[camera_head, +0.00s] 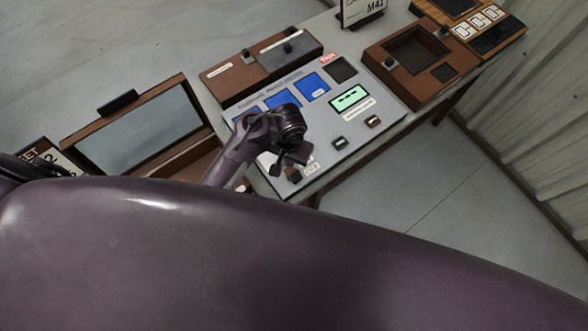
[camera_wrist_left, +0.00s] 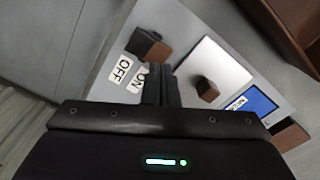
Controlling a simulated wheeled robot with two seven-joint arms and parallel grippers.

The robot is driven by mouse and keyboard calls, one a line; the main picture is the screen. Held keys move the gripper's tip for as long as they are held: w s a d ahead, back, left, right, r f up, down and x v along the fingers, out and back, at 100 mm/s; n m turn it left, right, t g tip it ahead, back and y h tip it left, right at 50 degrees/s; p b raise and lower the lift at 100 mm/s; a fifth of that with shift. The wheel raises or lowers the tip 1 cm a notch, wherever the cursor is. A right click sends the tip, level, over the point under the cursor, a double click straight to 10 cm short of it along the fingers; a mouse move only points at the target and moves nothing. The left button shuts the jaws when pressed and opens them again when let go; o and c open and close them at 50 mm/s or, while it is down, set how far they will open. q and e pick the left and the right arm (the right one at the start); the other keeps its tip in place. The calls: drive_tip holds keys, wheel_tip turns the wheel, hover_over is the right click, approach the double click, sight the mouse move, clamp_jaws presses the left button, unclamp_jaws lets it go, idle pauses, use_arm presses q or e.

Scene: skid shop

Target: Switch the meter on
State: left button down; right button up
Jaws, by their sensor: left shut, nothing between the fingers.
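The meter is a light grey panel (camera_head: 385,105) on the bench, with a green display (camera_head: 350,97) showing dark dashes. Its switch (camera_head: 294,175) is a small dark and brown block at the panel's near edge. In the left wrist view the switch (camera_wrist_left: 148,45) sits above the OFF label (camera_wrist_left: 122,69) and the ON label (camera_wrist_left: 138,82), which is partly hidden. My left gripper (camera_wrist_left: 160,70) is shut and empty, its tips close below the switch's brown end; I cannot tell whether they touch. In the head view the left gripper (camera_head: 287,160) partly covers that corner.
Blue squares (camera_head: 312,87) and two small rockers (camera_head: 373,121) are on the panel. A brown box with a recess (camera_head: 380,58) stands right, and a long brown box (camera_head: 232,83) behind. A brown knob (camera_wrist_left: 207,88) is right of my fingers. My arm covers the foreground.

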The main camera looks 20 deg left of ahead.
sight(290, 170)
use_arm(q)
drive_tip(key=shift+r, duration=1.9)
